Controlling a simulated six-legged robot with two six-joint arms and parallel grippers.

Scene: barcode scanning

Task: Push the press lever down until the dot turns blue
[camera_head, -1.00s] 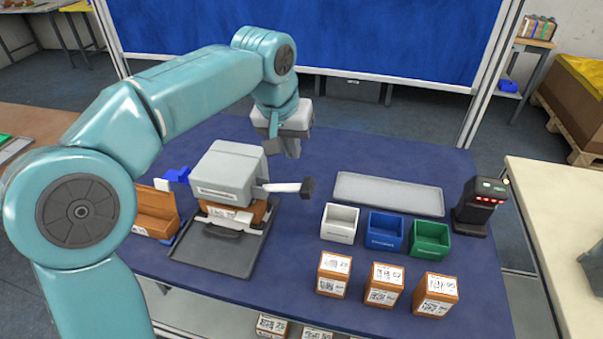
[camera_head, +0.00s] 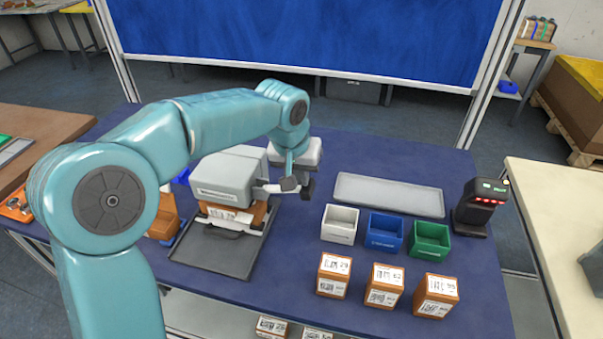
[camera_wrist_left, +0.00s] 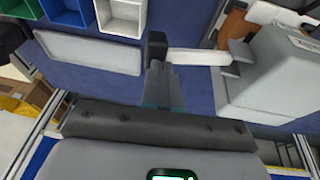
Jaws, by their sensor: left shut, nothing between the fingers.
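The press (camera_head: 226,180) is a grey box-shaped machine on a dark tray at the left of the blue table. A brown box with a white label (camera_head: 232,214) sits under its head. The press lever (camera_head: 268,188) is a white bar reaching right to a black end knob, which also shows in the left wrist view (camera_wrist_left: 157,46). My left gripper (camera_head: 290,184) is shut and empty, its fingertips at the lever's outer end; in the wrist view they lie right against the knob in the picture, but I cannot tell whether they touch. No dot is visible. My right gripper is not in view.
White (camera_head: 340,224), blue (camera_head: 384,232) and green (camera_head: 429,239) bins stand right of the press, with labelled boxes (camera_head: 384,286) before them. A grey tray (camera_head: 388,194) lies behind. A black scanner (camera_head: 482,206) with red lights stands at the right.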

